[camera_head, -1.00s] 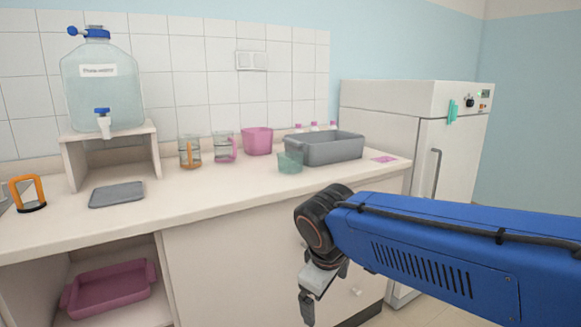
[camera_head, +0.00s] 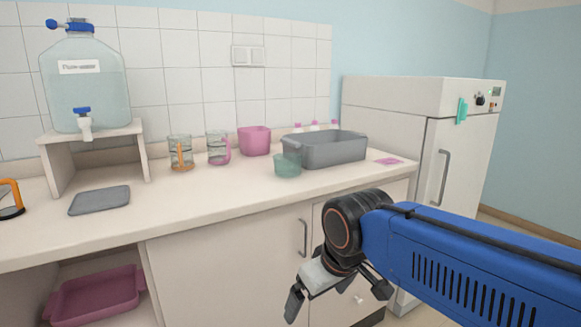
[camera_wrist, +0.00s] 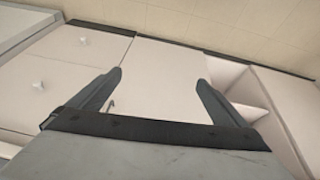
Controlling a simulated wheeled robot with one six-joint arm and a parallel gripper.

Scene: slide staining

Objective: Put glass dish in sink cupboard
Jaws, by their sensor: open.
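A small green translucent dish (camera_head: 287,165), which may be the glass dish, stands on the counter in front of the grey basin. Two clear glass vessels stand farther left, one with an orange holder (camera_head: 180,153) and one with a pink one (camera_head: 218,148). Below the counter is a closed cupboard door (camera_head: 225,265) with a bar handle (camera_head: 303,237); I cannot tell which cupboard is the sink cupboard. My gripper (camera_head: 337,298) is open and empty, low in front of the cupboard fronts. In the wrist view its fingers (camera_wrist: 160,76) are spread, with cabinet fronts beyond.
The grey basin (camera_head: 335,149), a pink container (camera_head: 254,141) and a grey flat tray (camera_head: 99,200) are on the counter. A water bottle (camera_head: 85,85) stands on a stand. A pink tray (camera_head: 98,296) lies in the open niche. A white fridge-like cabinet (camera_head: 465,150) stands at right.

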